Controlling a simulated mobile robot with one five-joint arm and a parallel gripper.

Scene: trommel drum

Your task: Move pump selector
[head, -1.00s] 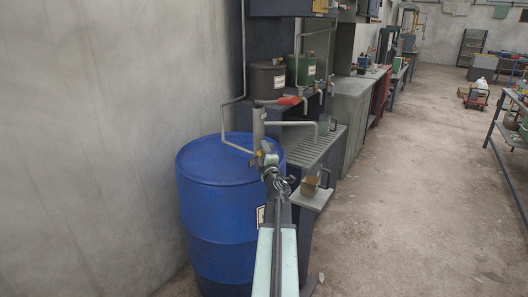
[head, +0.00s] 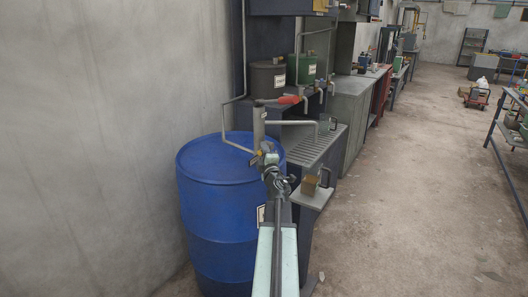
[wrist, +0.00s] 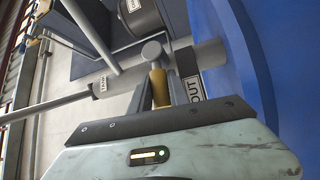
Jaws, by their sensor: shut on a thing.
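The pump stands on the blue drum (head: 215,165), with a grey upright cylinder (head: 259,126) and a red-gripped handle (head: 289,100). In the wrist view the pump selector (wrist: 159,86) is a brass stem with a round grey top. It sits at a grey pipe body between a label reading TANK (wrist: 100,85) and a label reading OUT (wrist: 192,89). My gripper (wrist: 160,94) is shut on the selector, one finger on each side of it. In the head view my gripper (head: 266,157) is at the pump's base, and my arm partly hides the selector there.
Dark and green canisters (head: 303,68) stand behind. The wall is close on the left; open floor (head: 400,200) lies right.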

